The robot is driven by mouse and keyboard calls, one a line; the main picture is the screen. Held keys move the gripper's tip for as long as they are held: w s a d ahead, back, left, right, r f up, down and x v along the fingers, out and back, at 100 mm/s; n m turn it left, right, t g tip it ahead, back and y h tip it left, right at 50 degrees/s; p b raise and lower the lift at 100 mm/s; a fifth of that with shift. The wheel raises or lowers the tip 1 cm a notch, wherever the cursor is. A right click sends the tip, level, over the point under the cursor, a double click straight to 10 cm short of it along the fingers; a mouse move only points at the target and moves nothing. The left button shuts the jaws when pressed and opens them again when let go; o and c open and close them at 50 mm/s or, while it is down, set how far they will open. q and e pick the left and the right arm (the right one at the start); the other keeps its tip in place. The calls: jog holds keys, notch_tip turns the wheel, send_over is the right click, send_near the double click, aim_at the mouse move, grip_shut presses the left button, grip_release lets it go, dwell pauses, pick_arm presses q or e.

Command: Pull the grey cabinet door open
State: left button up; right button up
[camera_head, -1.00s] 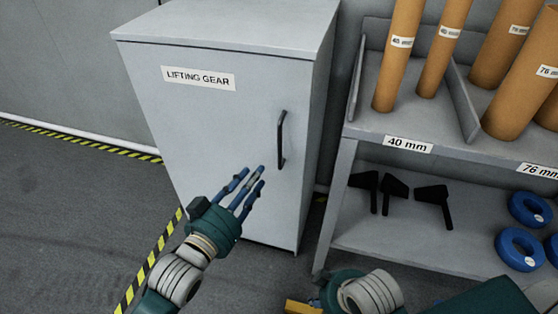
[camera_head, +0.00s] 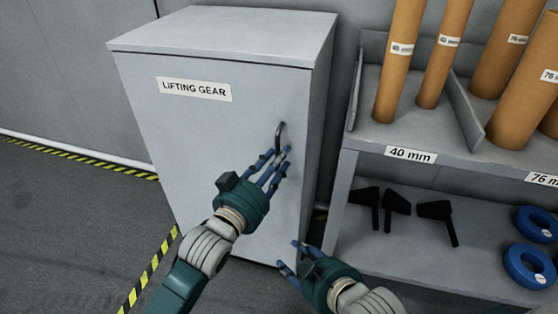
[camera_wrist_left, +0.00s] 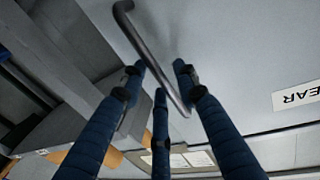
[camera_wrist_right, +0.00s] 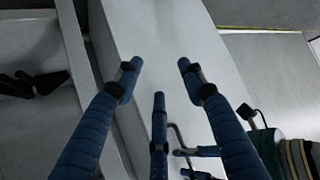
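The grey cabinet door (camera_head: 200,130) carries a "LIFTING GEAR" label and looks shut. Its dark bar handle (camera_head: 281,134) is near the door's right edge; my fingers hide its lower part. My left gripper (camera_head: 277,165) is at the handle with its fingers spread. In the left wrist view the handle (camera_wrist_left: 150,55) runs between the open fingers (camera_wrist_left: 163,80); contact cannot be told. My right gripper (camera_head: 289,257) is open and empty, low near the cabinet's lower right corner. The right wrist view shows its spread fingers (camera_wrist_right: 160,80) and the handle (camera_wrist_right: 180,145) beyond.
A grey shelf unit (camera_head: 350,190) stands close to the right of the cabinet, with cardboard tubes (camera_head: 398,60), black tools (camera_head: 396,202) and blue rings (camera_head: 528,267). Yellow-black tape (camera_head: 150,268) marks the floor. Floor to the left is open.

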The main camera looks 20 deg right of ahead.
pick_arm(q)
jog(key=shift+w+d, duration=0.35)
grip_shut()
